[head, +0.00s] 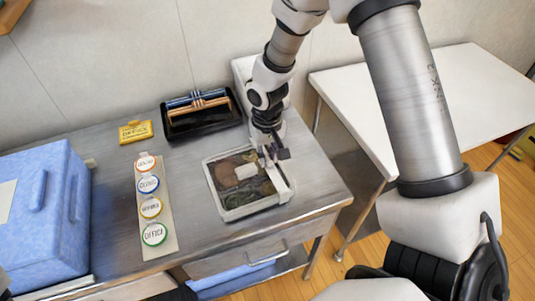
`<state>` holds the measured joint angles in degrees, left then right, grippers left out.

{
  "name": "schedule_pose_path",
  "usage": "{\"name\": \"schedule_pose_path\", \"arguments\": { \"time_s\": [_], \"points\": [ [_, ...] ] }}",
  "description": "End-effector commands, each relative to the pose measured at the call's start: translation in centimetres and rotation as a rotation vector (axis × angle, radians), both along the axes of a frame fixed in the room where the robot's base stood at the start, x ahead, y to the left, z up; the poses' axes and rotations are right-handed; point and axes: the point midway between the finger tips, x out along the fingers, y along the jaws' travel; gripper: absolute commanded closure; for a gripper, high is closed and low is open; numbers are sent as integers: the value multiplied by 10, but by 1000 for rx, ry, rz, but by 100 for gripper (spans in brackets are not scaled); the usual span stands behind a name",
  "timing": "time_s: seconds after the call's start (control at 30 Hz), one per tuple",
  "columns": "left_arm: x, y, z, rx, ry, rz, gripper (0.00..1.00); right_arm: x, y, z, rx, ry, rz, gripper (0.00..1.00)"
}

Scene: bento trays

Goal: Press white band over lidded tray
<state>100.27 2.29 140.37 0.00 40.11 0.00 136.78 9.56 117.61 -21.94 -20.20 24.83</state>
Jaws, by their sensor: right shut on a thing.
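The tray (227,211) sits near the right end of the grey metal table. It has a pale rim, and dark and brown contents show in it, with a small white patch near the middle. I cannot make out the clear lid for certain. My right gripper (271,158) points down at the tray's back right part and is shut on the white band (281,184). The band shows as a white strip along the tray's right side. I cannot tell whether it touches the tray all round. The fingertips are partly hidden. My left gripper is not in view.
Left of the tray lies a strip with several round coloured labels (151,207). Behind are a black bin with rolled bands (198,112) and a yellow card (136,131). A blue box (45,215) stands at left. A white table (340,95) is at right.

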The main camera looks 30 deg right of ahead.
Motion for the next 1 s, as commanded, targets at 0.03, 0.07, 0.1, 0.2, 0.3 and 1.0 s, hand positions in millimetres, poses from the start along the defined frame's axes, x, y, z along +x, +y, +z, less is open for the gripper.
{"name": "schedule_pose_path", "arguments": {
  "time_s": [0.03, 0.07, 0.1, 0.2, 0.3, 1.0],
  "points": [
    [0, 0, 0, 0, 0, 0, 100, 0, 0, 0, 0, 0, 0, 100],
    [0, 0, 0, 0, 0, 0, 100, 0, 0, 0, 0, 0, 0, 100],
    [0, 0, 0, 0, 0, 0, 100, 0, 0, 0, 0, 0, 0, 100],
    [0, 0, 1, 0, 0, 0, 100, 0, 0, -2, 0, 1, 0, 100],
    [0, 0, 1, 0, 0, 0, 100, 0, 0, -2, 0, 0, 0, 100],
    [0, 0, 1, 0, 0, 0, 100, 0, 0, -2, 0, 0, 0, 23]
  ]
}}
